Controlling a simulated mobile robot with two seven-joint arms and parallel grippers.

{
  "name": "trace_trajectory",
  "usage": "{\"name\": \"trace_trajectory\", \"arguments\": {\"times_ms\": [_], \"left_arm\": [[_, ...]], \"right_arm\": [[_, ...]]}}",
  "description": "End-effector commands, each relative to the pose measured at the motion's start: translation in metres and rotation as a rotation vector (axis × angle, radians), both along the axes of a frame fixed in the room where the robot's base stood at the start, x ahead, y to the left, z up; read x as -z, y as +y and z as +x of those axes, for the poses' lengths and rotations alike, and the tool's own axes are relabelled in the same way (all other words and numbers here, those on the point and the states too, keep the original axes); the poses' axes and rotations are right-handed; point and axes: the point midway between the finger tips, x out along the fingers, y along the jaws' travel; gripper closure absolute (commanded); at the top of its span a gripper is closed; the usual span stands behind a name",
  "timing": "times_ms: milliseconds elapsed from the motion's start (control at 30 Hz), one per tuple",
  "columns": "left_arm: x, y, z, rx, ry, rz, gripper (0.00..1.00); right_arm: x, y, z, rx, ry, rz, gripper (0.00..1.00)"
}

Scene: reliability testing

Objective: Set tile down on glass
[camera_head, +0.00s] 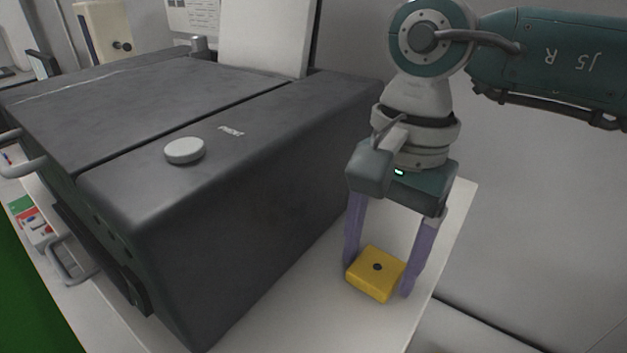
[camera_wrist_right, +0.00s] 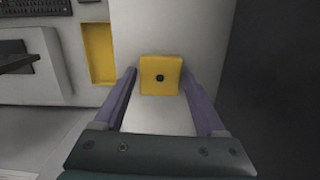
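The tile is a small yellow square block with a dark round spot in its middle (camera_head: 377,267). In the head view it is low between the two purple fingers of my right gripper (camera_head: 378,279), over the white surface right of the dark machine. The fingertips are at its two opposite sides and the gripper looks shut on it. I cannot tell whether the tile touches the surface below. I cannot pick out the glass in either view. My left gripper is not in view.
A large dark machine (camera_head: 260,185) with a round grey knob (camera_head: 185,151) fills the middle. The white surface (camera_head: 300,315) is bare beside it. A yellow recess (camera_wrist_right: 100,52) shows in the wrist view, left of the tile. A white panel (camera_head: 265,38) stands behind.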

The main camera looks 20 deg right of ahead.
Motion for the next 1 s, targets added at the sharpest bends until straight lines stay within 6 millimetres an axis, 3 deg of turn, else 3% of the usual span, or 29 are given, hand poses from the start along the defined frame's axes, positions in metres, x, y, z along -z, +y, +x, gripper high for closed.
{"name": "trace_trajectory", "arguments": {"times_ms": [167, 467, 533, 1000], "left_arm": [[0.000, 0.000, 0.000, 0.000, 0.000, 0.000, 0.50], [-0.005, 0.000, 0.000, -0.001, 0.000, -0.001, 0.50], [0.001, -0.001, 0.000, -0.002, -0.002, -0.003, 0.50], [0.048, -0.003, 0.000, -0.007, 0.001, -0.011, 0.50]], "right_arm": [[0.000, 0.000, 0.000, 0.000, 0.001, -0.001, 0.07], [-0.004, 0.000, 0.000, 0.001, 0.001, 0.000, 0.07], [-0.008, -0.001, 0.002, -0.001, -0.004, 0.000, 0.07], [-0.102, -0.011, 0.008, 0.001, -0.005, -0.001, 0.07]]}}
